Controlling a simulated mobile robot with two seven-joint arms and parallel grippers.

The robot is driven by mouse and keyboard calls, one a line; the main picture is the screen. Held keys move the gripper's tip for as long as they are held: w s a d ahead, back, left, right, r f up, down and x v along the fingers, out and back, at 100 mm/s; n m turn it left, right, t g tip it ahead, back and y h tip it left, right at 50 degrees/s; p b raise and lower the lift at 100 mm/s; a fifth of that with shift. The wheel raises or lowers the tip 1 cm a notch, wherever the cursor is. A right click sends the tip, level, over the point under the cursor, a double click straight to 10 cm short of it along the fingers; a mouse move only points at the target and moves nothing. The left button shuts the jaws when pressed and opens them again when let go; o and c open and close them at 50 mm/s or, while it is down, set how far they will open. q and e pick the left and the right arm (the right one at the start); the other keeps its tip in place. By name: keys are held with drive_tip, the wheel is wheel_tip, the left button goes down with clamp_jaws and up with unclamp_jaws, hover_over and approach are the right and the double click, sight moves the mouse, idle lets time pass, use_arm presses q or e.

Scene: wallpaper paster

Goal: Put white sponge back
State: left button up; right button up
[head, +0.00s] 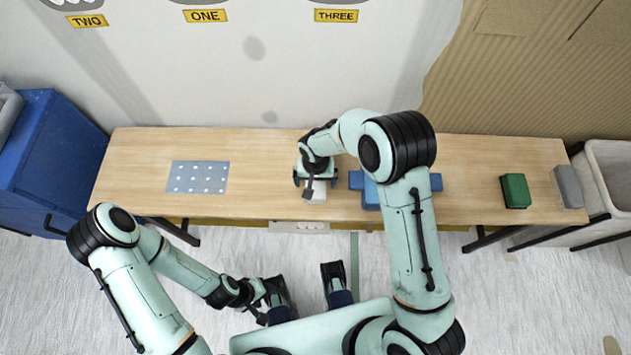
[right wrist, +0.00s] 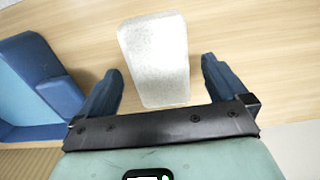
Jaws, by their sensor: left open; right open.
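The white sponge (head: 315,196) lies on the wooden table under my right gripper (head: 316,180), which partly hides it in the head view. In the right wrist view the sponge (right wrist: 158,60) is a pale speckled block, and its near end lies between the spread fingers of my right gripper (right wrist: 162,88). Both fingers look apart from it, with bare wood showing on each side. My left gripper (head: 266,298) is low in front of the table, open, with no object seen in it.
A blue holder (head: 371,192) stands right of the sponge, partly hidden by my right arm; it also shows in the right wrist view (right wrist: 28,75). A green block (head: 515,190) and a grey block (head: 567,187) sit further right. A dotted grey-blue mat (head: 198,177) lies left. Between mat and sponge is clear.

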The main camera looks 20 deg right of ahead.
sight(316, 185)
use_arm(q)
drive_tip(key=shift+s+r+p, duration=0.25)
drive_tip(key=shift+r+p, duration=0.25)
drive_tip(key=shift+p, duration=0.05)
use_arm(e)
wheel_tip(316, 185, up, 11)
drive_tip(key=shift+s+r, duration=0.2)
drive_tip(key=shift+s, duration=0.15)
use_arm(q)
drive_tip(key=shift+s, duration=0.1)
use_arm(e)
drive_tip(key=shift+f, duration=0.1)
